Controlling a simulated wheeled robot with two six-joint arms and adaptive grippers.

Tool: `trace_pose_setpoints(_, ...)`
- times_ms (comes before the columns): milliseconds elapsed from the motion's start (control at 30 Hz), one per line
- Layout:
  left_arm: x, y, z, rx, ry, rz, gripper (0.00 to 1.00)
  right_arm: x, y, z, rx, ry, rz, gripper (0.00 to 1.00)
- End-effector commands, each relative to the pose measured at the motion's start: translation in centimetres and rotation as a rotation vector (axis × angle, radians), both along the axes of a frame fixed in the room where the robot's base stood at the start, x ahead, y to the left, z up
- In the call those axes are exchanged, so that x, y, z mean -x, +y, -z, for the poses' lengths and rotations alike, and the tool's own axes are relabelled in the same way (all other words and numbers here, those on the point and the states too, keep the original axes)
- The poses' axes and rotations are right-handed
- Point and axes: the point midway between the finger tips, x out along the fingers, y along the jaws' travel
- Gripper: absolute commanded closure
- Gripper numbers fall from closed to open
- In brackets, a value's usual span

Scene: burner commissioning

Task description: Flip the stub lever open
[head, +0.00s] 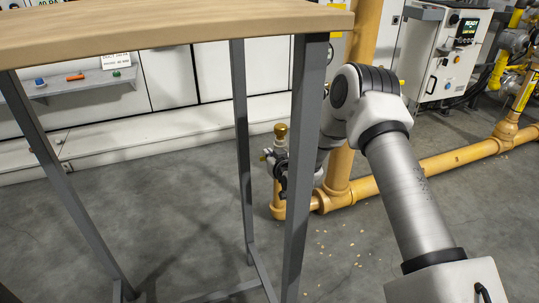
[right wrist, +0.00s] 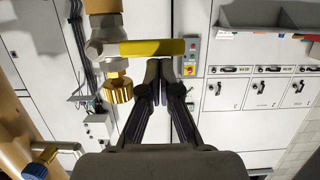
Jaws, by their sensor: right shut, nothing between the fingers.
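The stub lever (right wrist: 152,47) is a flat yellow handle in the right wrist view. It points right from a metal valve body (right wrist: 98,48), crosswise to the brass-coloured stub. A knurled brass cap (right wrist: 119,91) sits on the valve. My right gripper (right wrist: 159,66) is shut and empty, its fingertips right at the lever's edge in the picture; I cannot tell whether they touch it. In the head view the right gripper (head: 277,170) is small and dark beside the stub with its brass top (head: 281,131), and the lever is not clear there. My left gripper is out of view.
A wooden-topped table (head: 150,28) with grey legs stands in front, one leg close to my right arm. Yellow pipe (head: 450,160) runs low along the floor, with a yellow upright behind my arm. A white control box (head: 455,55) stands back right. Grey floor lies open.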

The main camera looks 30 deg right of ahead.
Motion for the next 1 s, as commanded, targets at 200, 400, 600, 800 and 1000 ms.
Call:
trace_pose_setpoints(200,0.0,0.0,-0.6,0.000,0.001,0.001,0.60,0.0,0.1,0.2,0.041,0.010,0.000,1.00)
trace_pose_setpoints(400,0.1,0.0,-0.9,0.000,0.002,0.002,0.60,-0.1,0.2,0.4,0.067,0.016,-0.001,1.00)
trace_pose_setpoints(600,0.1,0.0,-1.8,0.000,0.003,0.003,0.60,-0.1,0.3,0.6,0.124,0.031,0.000,1.00)
trace_pose_setpoints(800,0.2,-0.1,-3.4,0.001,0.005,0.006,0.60,-0.1,0.6,1.3,0.248,0.062,-0.001,1.00)
trace_pose_setpoints(1000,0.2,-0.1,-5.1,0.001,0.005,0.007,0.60,-0.1,0.7,2.7,0.428,0.106,-0.002,1.00)
